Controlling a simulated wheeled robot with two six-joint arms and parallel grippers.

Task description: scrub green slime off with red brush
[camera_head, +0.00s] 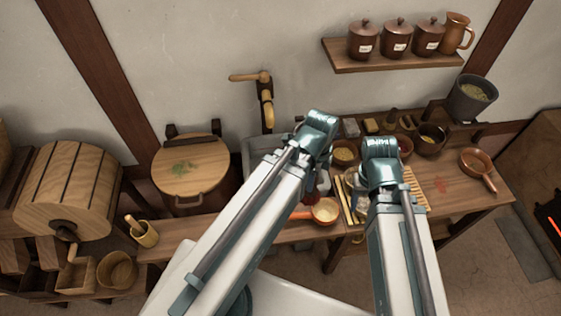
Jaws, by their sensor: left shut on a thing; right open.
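A grey basin (256,150) stands below a wooden tap (266,100), between lid and bench. An orange-handled pan (325,210) is close to my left gripper. A brown pan (478,166) and a red stain (441,185) are on the bench's right. A wooden drum (70,190) stands far left.

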